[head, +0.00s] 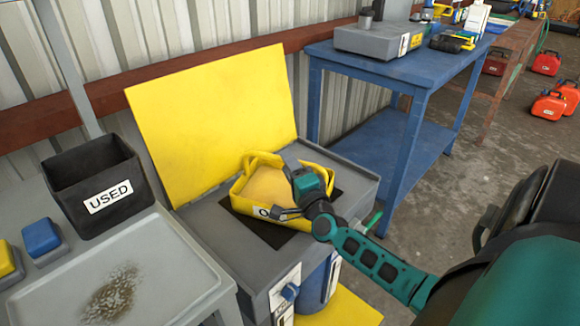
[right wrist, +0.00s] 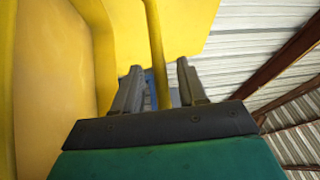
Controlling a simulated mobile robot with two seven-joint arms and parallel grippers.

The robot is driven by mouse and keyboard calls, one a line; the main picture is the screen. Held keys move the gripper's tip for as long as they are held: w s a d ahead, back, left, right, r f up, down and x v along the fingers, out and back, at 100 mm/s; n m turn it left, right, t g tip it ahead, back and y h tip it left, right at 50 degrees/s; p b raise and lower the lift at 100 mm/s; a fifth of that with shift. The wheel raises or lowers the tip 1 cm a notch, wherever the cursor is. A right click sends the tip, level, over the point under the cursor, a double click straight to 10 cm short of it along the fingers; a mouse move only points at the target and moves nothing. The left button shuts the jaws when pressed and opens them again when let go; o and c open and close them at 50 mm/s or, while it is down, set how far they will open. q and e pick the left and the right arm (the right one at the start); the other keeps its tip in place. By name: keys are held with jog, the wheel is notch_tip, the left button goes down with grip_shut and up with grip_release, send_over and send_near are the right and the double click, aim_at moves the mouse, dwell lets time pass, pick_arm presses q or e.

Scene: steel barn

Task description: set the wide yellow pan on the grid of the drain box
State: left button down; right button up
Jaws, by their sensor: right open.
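The wide yellow pan (head: 240,196) sits over the dark grid (head: 268,234) on top of the grey drain box (head: 352,176), whose yellow lid (head: 215,115) stands open behind it. The grid shows around the pan's front and sides. My right gripper (head: 288,190) is at the pan's right side, open. In the right wrist view, a yellow bar (right wrist: 156,45) of the pan runs between the two open fingers (right wrist: 159,75), with the pan's wall (right wrist: 105,50) to the left. Contact with the fingers cannot be told. My left gripper is not in view.
A black bin marked USED (head: 95,180) and a grey tray (head: 160,240) with a brown stain are at the left. A blue bench (head: 400,75) with tools stands behind right. Red cans (head: 548,107) are on the floor farther back.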

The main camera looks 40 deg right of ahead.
jog(key=v, duration=1.2)
jog(key=shift+r+p, duration=0.2)
jog(key=shift+p, duration=0.15)
